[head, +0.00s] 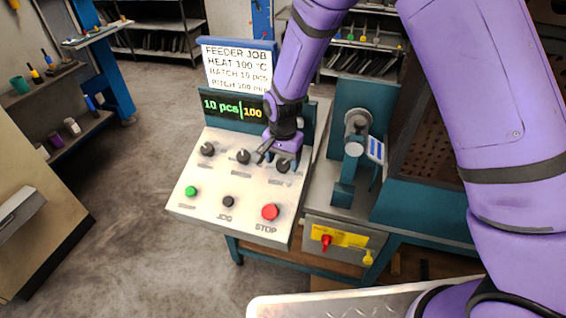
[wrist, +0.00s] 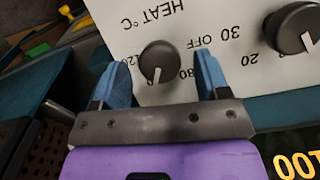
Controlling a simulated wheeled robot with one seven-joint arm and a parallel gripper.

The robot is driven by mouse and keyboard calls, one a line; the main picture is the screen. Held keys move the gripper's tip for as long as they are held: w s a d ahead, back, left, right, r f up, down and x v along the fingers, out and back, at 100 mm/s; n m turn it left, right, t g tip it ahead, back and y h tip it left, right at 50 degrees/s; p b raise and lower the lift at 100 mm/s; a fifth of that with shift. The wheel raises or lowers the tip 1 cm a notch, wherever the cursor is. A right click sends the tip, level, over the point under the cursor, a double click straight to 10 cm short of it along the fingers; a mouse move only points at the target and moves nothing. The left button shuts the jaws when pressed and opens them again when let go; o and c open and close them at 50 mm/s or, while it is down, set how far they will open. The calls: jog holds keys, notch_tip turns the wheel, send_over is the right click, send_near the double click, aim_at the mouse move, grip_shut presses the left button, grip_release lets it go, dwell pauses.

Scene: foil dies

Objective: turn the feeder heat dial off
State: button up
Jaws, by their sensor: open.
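The feeder heat dial (wrist: 160,62) is a round dark knob on the pale panel, under the upside-down label "HEAT °C" in the wrist view. Its white pointer mark faces down toward my gripper's body. An "OFF" mark shows to its right, partly beside a finger. In the head view the heat dial (head: 283,166) is the rightmost of the upper row of knobs. My gripper (head: 279,153) is over it, open, with one blue finger on each side in the wrist view. I see gaps between the fingers and the knob; contact is not visible.
A neighbouring dial (wrist: 292,28) is at the right in the wrist view. The panel also has a green button (head: 191,191), a black jog knob (head: 228,201) and a red stop button (head: 270,212). A display (head: 233,108) reads "10 pcs" and "100". A press (head: 356,145) stands at right.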

jog(key=shift+f, duration=0.7)
jog(key=c, duration=0.9)
